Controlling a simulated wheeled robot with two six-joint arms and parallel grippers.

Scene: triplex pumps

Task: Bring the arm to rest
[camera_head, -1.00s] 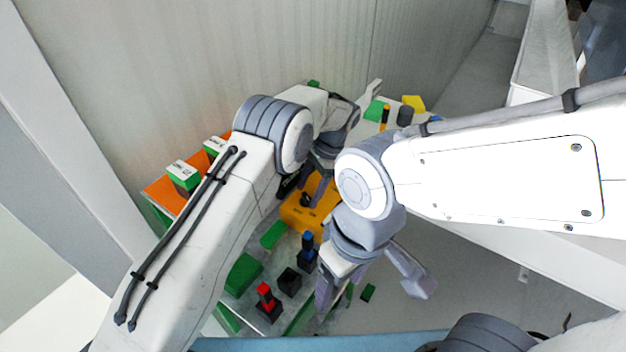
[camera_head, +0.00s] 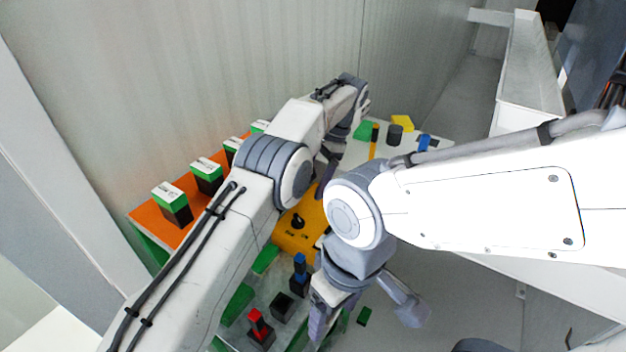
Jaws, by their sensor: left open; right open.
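My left arm reaches in from the lower left, and its gripper (camera_head: 326,172) hangs over the far part of the table, partly hidden behind my arm links. My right arm comes in from the right. Its gripper (camera_head: 362,308) is open and empty, pointing down beside the table's right edge, with its two fingers wide apart. A yellow-orange block with a black knob (camera_head: 290,238) lies between the arms on the table. A black block with a blue top (camera_head: 300,274) and a black block with a red top (camera_head: 259,328) stand near the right gripper.
An orange shelf (camera_head: 148,208) with several green, white and black boxes (camera_head: 172,203) stands at the left by the wall. A dark cylinder (camera_head: 395,134), a yellow piece (camera_head: 402,122) and a blue piece (camera_head: 425,142) sit at the table's far end. Grey floor lies right of the table.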

